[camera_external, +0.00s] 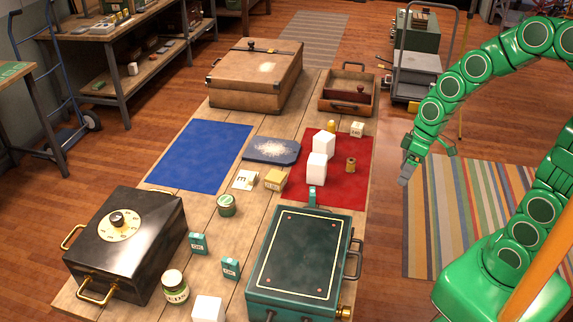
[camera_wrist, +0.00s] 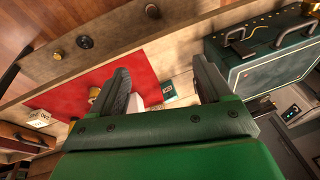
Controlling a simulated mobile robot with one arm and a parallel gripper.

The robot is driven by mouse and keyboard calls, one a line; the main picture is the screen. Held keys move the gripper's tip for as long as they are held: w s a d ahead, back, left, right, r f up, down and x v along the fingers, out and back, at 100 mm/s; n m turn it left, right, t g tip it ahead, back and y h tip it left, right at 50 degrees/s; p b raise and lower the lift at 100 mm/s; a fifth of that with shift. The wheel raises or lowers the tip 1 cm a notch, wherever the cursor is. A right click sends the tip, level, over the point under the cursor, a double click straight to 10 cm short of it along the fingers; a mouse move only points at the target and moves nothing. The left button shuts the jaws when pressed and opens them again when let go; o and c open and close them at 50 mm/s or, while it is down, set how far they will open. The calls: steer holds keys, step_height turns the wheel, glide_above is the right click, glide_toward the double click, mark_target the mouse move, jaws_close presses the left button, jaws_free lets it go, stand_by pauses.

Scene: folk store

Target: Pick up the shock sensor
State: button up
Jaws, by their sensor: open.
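I cannot tell for certain which item is the shock sensor; no label for it is readable. On the red cloth (camera_external: 330,196) stand white blocks (camera_external: 316,168), a small brass spool-like piece (camera_external: 351,165) and a yellow piece (camera_external: 331,127). A lettered cream block (camera_external: 357,130) is at its far edge. My gripper (camera_external: 405,178) is off the table's right side, above the floor, apart from all of these. In the wrist view, my gripper (camera_wrist: 163,84) is open and empty. A white block (camera_wrist: 149,91) and a small green box (camera_wrist: 168,92) show beyond its fingers, partly hidden.
A green case (camera_external: 300,262) stands at the table's near right and a black safe (camera_external: 130,240) at near left. A brown case (camera_external: 256,78) and an open wooden tray (camera_external: 340,103) are at the far end. Small boxes and tins lie between. The blue cloth (camera_external: 198,156) is clear.

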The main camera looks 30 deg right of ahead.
mark_target(313, 195)
steer(key=w+a+f+n+t+y, duration=0.1)
steer(key=w+a+f, duration=0.3)
steer(key=w+a, duration=0.1)
steer(key=w+a+f+n+t+y, duration=0.1)
steer(key=w+a+f+y, duration=0.1)
steer(key=w+a+f, duration=0.2)
steer(key=w+a+f+n+t+y, duration=0.1)
steer(key=w+a+f+n+t, duration=0.1)
steer(key=w+a+f, duration=0.2)
steer(key=shift+w+a, duration=0.45)
steer(key=shift+w, duration=0.45)
steer(key=shift+w+a, duration=0.45)
steer(key=shift+w, duration=0.4)
steer(key=shift+x, duration=1.25)
steer(key=shift+w+x, duration=0.15)
steer(key=shift+x, duration=0.75)
steer(key=shift+w+x, duration=0.15)
steer(key=shift+x, duration=1.55)
steer(key=shift+c, duration=0.4)
steer(key=c, duration=1)
